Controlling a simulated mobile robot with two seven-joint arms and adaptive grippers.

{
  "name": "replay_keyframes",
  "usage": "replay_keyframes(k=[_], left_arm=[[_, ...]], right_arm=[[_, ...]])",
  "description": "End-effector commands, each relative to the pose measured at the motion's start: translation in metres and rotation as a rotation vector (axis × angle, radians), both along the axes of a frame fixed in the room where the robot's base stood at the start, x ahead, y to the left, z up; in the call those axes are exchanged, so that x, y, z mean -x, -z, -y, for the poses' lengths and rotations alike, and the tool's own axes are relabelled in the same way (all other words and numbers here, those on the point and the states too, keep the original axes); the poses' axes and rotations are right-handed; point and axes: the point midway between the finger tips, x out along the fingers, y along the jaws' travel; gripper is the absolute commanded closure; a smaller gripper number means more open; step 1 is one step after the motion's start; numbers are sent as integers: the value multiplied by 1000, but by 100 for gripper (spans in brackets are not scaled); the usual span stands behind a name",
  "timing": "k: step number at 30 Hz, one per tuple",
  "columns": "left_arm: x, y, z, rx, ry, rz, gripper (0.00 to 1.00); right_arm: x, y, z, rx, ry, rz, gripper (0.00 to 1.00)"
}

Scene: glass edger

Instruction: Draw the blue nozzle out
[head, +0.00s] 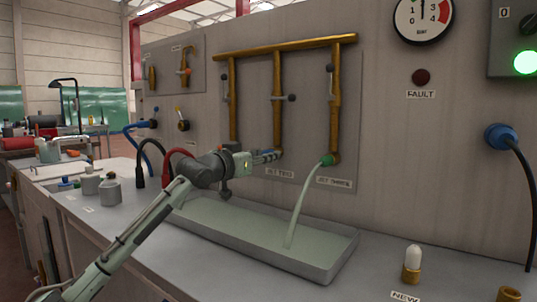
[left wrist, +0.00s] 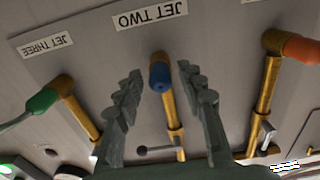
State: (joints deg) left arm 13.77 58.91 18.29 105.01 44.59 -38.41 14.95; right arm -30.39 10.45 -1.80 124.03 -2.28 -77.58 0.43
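The blue nozzle (left wrist: 160,76) sits at the end of a brass pipe (left wrist: 172,112) beside the JET TWO label (left wrist: 150,15). My left gripper (head: 264,157) is at this middle pipe's lower end in the head view. Its fingers mostly hide the nozzle there. In the left wrist view the left gripper (left wrist: 160,70) is open. Its two fingers stand on either side of the blue nozzle, with a visible gap on each side. My right gripper is in neither view.
The green nozzle (head: 327,161) on jet three pours a pale stream into the grey tray (head: 343,252). An orange nozzle (left wrist: 300,48) is on the neighbouring pipe. A small valve lever (head: 291,98) sticks out from the middle pipe. A white-tipped part (head: 412,262) stands on the bench front right.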

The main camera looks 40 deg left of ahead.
Motion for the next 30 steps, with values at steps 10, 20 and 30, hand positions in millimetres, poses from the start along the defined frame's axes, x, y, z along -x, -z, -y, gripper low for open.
replay_keyframes(k=[10, 20, 30], left_arm=[[0, 0, 0, 0, 0, 0, 100], [2, 0, 0, -1, 0, 1, 100], [9, 0, 1, -1, 0, 0, 100]], right_arm=[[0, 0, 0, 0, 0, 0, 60], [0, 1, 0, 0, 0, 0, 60], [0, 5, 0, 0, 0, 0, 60]])
